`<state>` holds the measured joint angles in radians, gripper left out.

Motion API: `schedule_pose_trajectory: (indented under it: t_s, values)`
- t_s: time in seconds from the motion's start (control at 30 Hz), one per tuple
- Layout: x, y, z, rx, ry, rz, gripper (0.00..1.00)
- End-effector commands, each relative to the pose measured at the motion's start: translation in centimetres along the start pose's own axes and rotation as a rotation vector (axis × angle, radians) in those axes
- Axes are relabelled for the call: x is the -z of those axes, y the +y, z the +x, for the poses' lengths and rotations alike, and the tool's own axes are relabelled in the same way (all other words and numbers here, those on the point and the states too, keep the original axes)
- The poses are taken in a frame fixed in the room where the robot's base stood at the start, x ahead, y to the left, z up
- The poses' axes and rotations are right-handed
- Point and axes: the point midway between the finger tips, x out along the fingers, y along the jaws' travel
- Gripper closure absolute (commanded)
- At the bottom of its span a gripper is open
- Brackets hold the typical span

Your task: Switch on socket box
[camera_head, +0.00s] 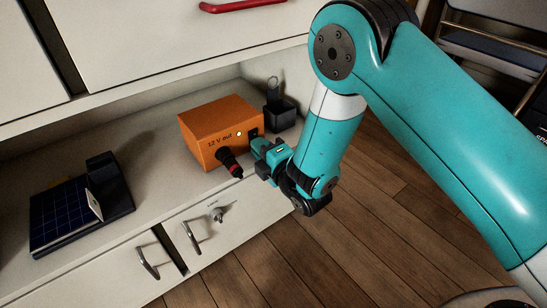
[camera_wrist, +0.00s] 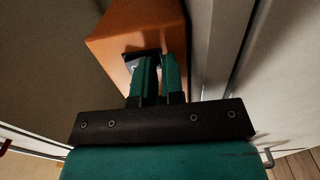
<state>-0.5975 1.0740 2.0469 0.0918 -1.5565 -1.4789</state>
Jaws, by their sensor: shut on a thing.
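The socket box (camera_head: 215,120) is orange, labelled "12 V out", and stands on the shelf. It fills the top of the wrist view (camera_wrist: 115,40). A small round lamp (camera_head: 239,133) on its front looks bright. The fingers hide the switch lever.
A small black holder (camera_head: 280,113) stands just right of the box. A solar panel device (camera_head: 66,214) with a black block lies on the left of the shelf. Below are drawers with metal handles (camera_head: 191,237) and a key in a lock (camera_head: 217,214). Wooden floor is at right.

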Motion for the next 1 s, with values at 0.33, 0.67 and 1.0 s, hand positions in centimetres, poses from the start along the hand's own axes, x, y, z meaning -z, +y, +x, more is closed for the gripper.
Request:
schedule_pose_trajectory:
  t_s: [0.33, 0.67, 1.0]
  values:
    - [0.4, -0.4, -5.4, 0.012, 0.015, -0.001, 1.0]
    - [-0.2, -2.1, -11.8, 0.003, 0.006, -0.001, 1.0]
    - [-0.1, -1.7, -12.9, 0.003, 0.008, -0.001, 1.0]
